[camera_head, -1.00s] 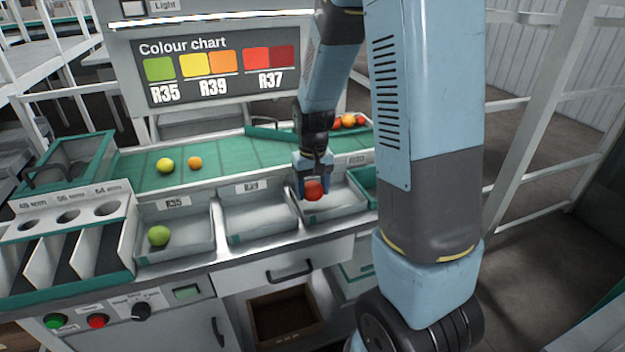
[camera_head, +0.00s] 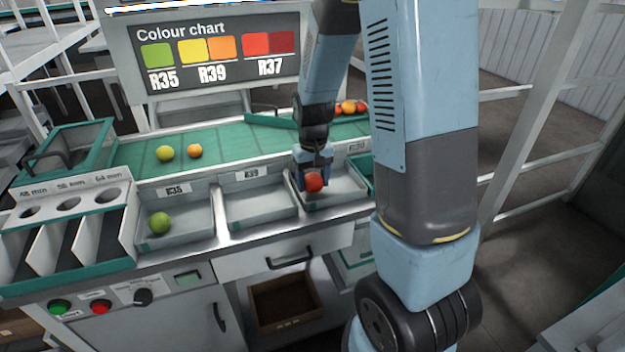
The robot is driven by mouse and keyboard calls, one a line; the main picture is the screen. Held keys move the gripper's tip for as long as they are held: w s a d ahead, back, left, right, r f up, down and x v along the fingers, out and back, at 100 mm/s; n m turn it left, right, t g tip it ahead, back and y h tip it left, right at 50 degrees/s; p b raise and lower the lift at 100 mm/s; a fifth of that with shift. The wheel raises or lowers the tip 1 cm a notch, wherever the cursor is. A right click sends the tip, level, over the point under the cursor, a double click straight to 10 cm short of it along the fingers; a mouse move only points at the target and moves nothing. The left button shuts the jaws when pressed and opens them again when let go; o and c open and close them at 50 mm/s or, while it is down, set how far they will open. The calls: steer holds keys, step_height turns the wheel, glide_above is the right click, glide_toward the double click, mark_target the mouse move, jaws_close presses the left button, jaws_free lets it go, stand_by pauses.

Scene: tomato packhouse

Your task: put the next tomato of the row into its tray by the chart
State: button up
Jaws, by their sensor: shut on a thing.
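My gripper (camera_head: 314,178) is shut on a red tomato (camera_head: 314,183) and holds it low at the third tray (camera_head: 335,200), the rightmost of the three. Whether the tomato touches the tray floor I cannot tell. The tray's label is partly hidden by my arm. The R39 tray (camera_head: 262,216) in the middle is empty. The R35 tray (camera_head: 180,242) on the left holds a green tomato (camera_head: 160,222). A yellow-green tomato (camera_head: 165,153) and an orange tomato (camera_head: 195,151) lie on the green belt (camera_head: 225,150). The colour chart (camera_head: 218,55) shows green R35, yellow and orange R39, reds R37.
Several red and orange tomatoes (camera_head: 348,107) lie at the belt's far right end, behind a green guide bar (camera_head: 270,120). A sizing rack (camera_head: 70,212) with round holes stands left of the trays. A green crate (camera_head: 68,150) is at the belt's left end.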

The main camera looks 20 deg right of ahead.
steer(key=shift+f, duration=0.5)
stand_by(0.4)
steer(key=o, duration=0.8)
steer(key=shift+c, duration=1.4)
steer(key=shift+r, duration=0.1)
steer(key=shift+r, duration=3.4)
